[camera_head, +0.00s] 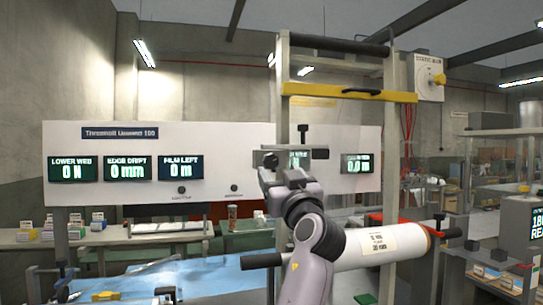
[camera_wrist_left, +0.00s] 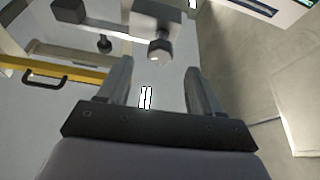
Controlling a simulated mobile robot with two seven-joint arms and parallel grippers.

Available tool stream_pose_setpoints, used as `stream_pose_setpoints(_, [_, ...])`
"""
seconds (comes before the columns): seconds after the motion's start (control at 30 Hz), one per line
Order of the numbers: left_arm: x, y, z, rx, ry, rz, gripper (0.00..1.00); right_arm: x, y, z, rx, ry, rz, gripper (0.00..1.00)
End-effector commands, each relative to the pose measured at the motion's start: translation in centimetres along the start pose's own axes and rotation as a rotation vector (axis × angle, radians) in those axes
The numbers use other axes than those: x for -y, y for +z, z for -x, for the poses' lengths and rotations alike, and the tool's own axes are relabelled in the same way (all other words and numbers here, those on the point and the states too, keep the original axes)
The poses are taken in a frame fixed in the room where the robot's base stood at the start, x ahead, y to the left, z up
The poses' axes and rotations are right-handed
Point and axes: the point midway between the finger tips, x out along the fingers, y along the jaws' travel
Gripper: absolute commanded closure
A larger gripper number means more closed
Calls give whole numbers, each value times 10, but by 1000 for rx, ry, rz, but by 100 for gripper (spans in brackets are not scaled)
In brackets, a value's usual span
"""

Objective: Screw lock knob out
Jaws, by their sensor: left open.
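A dark knob (camera_wrist_left: 160,49) with a faceted end shows in the left wrist view, on a grey block at the end of a pale bar. I take it for the lock knob, but no label shows. My left gripper (camera_wrist_left: 158,66) is open, its two fingers apart with the knob between and just beyond the tips; I see no contact. In the head view my left gripper (camera_head: 284,176) is raised in front of the frame's upright. A dark knob on a stem (camera_head: 303,130) stands up just above it. My right gripper is not in view.
A yellow crossbar (camera_head: 345,93) with a black handle spans the frame above the gripper. A white roll (camera_head: 385,245) on a dark-ended shaft lies below, close to my arm. A display panel (camera_head: 225,180) stands behind. A blue table surface (camera_head: 215,277) is at lower left.

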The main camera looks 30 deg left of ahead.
Motion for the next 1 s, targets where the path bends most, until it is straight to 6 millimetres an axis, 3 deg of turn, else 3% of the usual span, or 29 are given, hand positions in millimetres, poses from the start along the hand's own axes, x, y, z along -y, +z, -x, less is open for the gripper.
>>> stream_pose_setpoints(0.5, [0, -1, -63, -2, 1, -9, 35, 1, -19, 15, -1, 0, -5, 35])
stream_pose_setpoints(0.9, [0, 1, -70, -1, 2, -8, 35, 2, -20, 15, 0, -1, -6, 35])
stream_pose_setpoints(0.93, [0, 1, -70, -1, 2, -8, 42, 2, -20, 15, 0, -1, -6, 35])
stream_pose_setpoints(1.0, [0, 0, -70, -1, 2, -8, 64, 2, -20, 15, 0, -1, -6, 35])
